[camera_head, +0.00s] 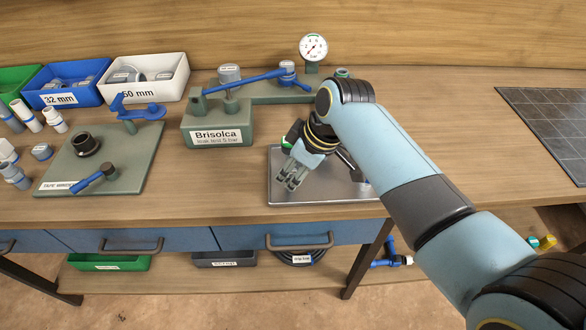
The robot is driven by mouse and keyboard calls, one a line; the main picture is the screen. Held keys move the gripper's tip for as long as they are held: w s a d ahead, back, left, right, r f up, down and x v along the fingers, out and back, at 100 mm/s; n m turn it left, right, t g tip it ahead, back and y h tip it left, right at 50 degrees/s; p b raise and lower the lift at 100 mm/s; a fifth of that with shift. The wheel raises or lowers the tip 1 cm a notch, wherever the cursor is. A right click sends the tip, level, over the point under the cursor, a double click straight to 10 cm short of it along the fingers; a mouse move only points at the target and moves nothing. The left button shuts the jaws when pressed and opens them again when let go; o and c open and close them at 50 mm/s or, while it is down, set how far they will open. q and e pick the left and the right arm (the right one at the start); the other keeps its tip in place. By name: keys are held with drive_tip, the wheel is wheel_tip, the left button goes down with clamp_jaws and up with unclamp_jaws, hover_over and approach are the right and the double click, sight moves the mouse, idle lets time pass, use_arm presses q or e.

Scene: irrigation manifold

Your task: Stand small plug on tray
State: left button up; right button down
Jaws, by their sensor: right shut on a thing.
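The metal tray (325,193) lies on the bench near its front edge, right of the middle of the picture. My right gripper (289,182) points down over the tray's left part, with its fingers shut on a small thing. The fingers hide that thing almost wholly, so I cannot make out whether it is the small plug. I cannot tell whether it touches the tray. No small plug shows clearly elsewhere on the tray, though my arm covers the tray's right part. My left gripper is not in view.
A green Brisolca test block (217,133) with a blue lever and a gauge (313,47) stands just behind the tray. A green fixture plate (120,172) lies left. Bins (148,92) with fittings stand at the back left. Bare bench lies between plate and tray.

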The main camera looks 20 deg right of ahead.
drive_tip(key=c, duration=1)
unclamp_jaws()
drive_tip(key=v, duration=1.2)
drive_tip(key=shift+r, duration=0.1)
